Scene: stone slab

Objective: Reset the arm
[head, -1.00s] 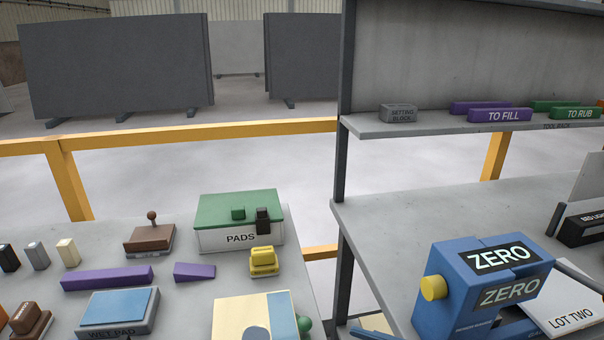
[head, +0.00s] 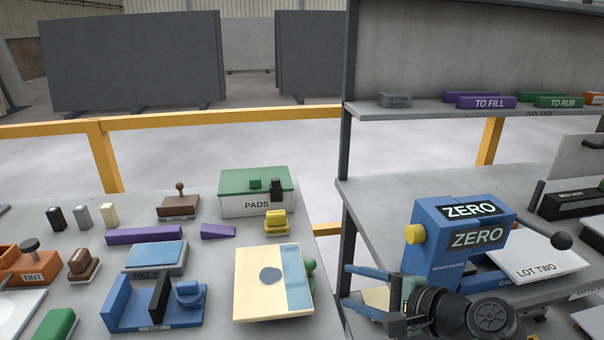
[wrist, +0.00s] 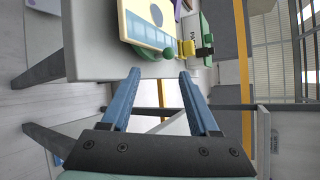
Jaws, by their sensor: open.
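My gripper (head: 359,288) shows at the bottom of the head view, in the gap between the left table and the right bench. Its two blue fingers (wrist: 158,96) are spread apart in the wrist view, with nothing between them. It is open and empty. My dark arm links behind it cover part of the right bench's front. The cream board (head: 262,300) with a blue strip and a grey-blue spot lies on the left table, to the left of my gripper and apart from it.
The blue ZERO device (head: 450,245) stands close behind and right of my gripper. A green ball (head: 311,266) sits at the cream board's right edge. The PADS box (head: 257,204), a yellow clamp-like piece (head: 276,222) and the blue holder (head: 120,310) crowd the left table.

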